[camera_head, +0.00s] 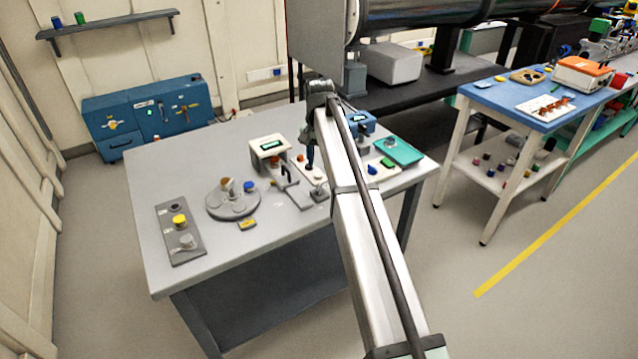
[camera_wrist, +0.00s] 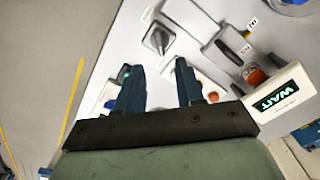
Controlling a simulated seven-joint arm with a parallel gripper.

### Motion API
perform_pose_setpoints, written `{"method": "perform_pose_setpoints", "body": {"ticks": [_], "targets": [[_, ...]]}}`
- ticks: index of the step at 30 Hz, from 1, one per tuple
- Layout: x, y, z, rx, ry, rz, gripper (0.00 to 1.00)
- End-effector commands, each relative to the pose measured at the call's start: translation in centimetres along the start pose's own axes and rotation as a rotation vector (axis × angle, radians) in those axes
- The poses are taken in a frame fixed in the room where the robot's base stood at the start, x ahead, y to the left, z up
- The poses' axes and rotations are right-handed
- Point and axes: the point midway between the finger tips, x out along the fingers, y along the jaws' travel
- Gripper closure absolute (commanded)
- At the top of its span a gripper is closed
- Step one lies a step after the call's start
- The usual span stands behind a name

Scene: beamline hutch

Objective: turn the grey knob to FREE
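A grey knob (camera_wrist: 158,38) sits on a pale plate in the wrist view, just beyond my fingertips. It seems to be the small grey knob (camera_head: 318,194) at the near end of a narrow plate in the head view. My gripper (camera_wrist: 155,68) points down with its two blue fingers apart and nothing between them. Another grey knob-like piece (camera_head: 187,241) sits on the grey panel at the left. I cannot read a FREE mark.
A box with a WAIT display (camera_wrist: 278,95) and an orange button (camera_wrist: 253,75) are close by. A grey lever (camera_head: 288,180) stands left of the knob plate. A round grey stage (camera_head: 232,208) and a green tray (camera_head: 404,151) flank the area.

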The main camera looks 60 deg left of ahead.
Motion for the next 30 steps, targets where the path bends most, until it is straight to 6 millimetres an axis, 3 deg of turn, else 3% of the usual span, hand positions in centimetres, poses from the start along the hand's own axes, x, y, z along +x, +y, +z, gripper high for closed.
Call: {"method": "perform_pose_setpoints", "body": {"ticks": [6,15,30], "targets": [[4.1,0.1,0.1,0.000,-0.001,0.001,0.63],[8.0,0.1,0.0,0.000,-0.001,0.000,0.63],[9.2,0.0,0.0,0.000,0.001,0.000,0.63]]}}
